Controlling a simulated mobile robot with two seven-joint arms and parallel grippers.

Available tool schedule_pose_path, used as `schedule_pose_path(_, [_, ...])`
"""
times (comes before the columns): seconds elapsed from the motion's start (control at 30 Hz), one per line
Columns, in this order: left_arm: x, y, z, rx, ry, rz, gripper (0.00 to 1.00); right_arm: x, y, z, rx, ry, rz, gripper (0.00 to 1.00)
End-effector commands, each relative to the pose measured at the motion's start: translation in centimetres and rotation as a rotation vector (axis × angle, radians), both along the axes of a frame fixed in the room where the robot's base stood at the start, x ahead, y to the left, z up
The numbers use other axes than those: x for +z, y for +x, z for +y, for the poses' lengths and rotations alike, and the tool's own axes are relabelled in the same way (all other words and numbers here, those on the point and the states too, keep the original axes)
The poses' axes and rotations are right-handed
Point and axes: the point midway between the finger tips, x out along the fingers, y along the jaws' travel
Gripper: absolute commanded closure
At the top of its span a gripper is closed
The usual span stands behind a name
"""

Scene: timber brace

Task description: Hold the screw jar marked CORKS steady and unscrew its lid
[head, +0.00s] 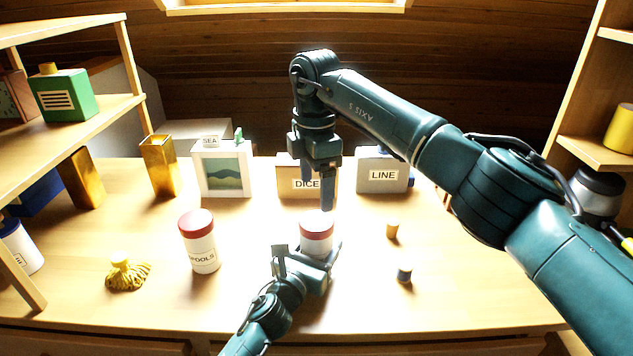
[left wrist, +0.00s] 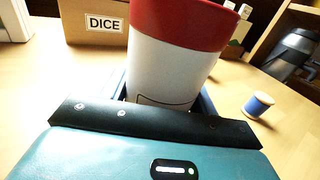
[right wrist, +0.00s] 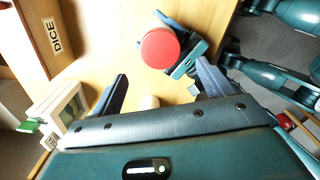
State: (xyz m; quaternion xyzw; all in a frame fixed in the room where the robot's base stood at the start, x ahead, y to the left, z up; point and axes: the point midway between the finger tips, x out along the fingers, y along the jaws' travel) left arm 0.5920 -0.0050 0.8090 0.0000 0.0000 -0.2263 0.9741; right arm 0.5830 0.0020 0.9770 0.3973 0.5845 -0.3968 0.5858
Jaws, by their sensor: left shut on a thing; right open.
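A white jar with a red lid (head: 316,222) stands on the bench. My left gripper (head: 305,262) is shut around its lower body. In the left wrist view the white body (left wrist: 172,70) rises between the fingers under the red lid (left wrist: 185,22). Only the edge of its label shows, so I cannot read its name. My right gripper (head: 318,195) is open and points down, above the jar and apart from the lid. In the right wrist view the red lid (right wrist: 160,48) lies beyond the open fingertips, with nothing between them.
A similar red-lidded jar marked SPOOLS (head: 201,245) stands to the left. A yellow tasselled thing (head: 127,275) lies beside it. DICE (head: 290,180) and LINE (head: 382,178) boxes stand behind.

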Motion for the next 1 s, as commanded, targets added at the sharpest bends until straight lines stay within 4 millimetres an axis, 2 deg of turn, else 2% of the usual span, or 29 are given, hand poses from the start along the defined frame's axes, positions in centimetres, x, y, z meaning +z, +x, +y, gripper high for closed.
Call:
schedule_pose_path(0.2, [0.0,0.0,0.0,0.0,0.0,0.001,1.0,0.0,0.0,0.0,-0.448,0.002,0.001,0.2])
schedule_pose_path(0.4, [0.0,0.0,0.0,0.0,0.0,0.001,1.0,-0.1,0.0,-0.1,-0.699,0.001,0.003,0.2])
schedule_pose_path(0.63, [0.0,0.0,0.0,0.0,0.0,0.001,1.0,-1.2,0.0,-0.2,-0.775,0.0,0.004,0.2])
schedule_pose_path(1.0, [0.0,0.0,0.0,0.0,0.0,0.001,1.0,-6.7,0.0,-0.2,-0.773,0.0,0.003,0.2])
